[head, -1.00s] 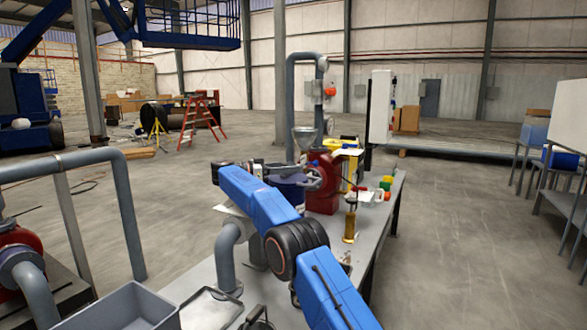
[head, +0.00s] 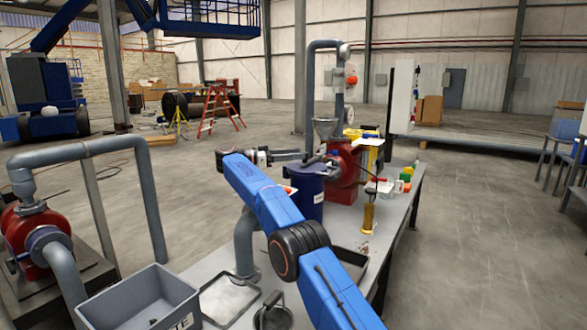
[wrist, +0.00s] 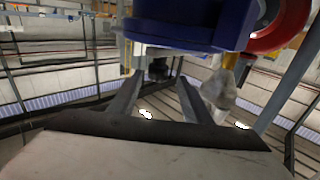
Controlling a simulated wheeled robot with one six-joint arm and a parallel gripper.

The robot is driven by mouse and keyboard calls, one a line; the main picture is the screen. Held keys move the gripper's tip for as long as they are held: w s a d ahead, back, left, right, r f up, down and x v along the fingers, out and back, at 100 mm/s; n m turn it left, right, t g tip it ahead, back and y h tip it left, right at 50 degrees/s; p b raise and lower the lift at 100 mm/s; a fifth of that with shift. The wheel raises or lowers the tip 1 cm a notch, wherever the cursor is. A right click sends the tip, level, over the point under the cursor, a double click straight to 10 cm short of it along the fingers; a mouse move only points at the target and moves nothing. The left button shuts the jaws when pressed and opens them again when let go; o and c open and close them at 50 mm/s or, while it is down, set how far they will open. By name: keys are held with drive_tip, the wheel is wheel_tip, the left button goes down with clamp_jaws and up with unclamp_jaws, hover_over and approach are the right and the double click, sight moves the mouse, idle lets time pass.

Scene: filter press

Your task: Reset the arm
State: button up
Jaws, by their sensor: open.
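My blue arm reaches from the lower right of the head view up to its wrist. My gripper (head: 300,157) is beside the top of a dark blue vessel (head: 309,195) on the bench. In the wrist view my gripper (wrist: 158,88) shows two dark fingers spread apart, with nothing seen held between them. The vessel's blue underside or rim (wrist: 190,22) fills the top of the wrist view, close beyond the fingertips. I cannot tell whether the fingers touch it.
A red pump (head: 343,165) and steel funnel (head: 325,128) stand behind the vessel. A grey bin (head: 140,300) and flat tray (head: 228,300) are at the front left. Grey pipes (head: 245,245) rise near the arm. A brass cylinder (head: 368,215) stands right.

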drive_tip(key=w+d+r+n+t+y, duration=0.1)
drive_tip(key=d+r+t, duration=0.25)
drive_tip(key=r, duration=0.45)
drive_tip(key=w+d+r+n+t, duration=0.1)
drive_tip(key=d+r+n+t, duration=0.2)
drive_tip(key=r, duration=0.6)
drive_tip(key=w+d+r+t+y, duration=0.1)
drive_tip(key=d+r+t, duration=0.2)
drive_tip(key=r+t, duration=0.35)
drive_tip(key=s+d+r+n+t+y, duration=0.3)
drive_tip(key=s+r+n+t+y, duration=0.2)
drive_tip(key=s+r+n+y, duration=0.55)
drive_tip(key=s+d+f+g+y, duration=0.1)
drive_tip(key=s+d+f+g, duration=0.4)
drive_tip(key=s+f, duration=1.3)
drive_tip(key=s+d+f+g+y, duration=0.2)
drive_tip(key=s+d+f+g, duration=0.3)
drive_tip(key=s+f, duration=1.3)
drive_tip(key=s+d+f+g+y, duration=0.2)
drive_tip(key=s+d+f+g, duration=0.3)
drive_tip(key=s+f, duration=1.3)
drive_tip(key=s+n+g, duration=0.1)
drive_tip(key=s+g, duration=0.1)
drive_tip(key=s, duration=0.4)
drive_tip(key=shift+s+d, duration=0.2)
drive_tip(key=shift+s, duration=0.1)
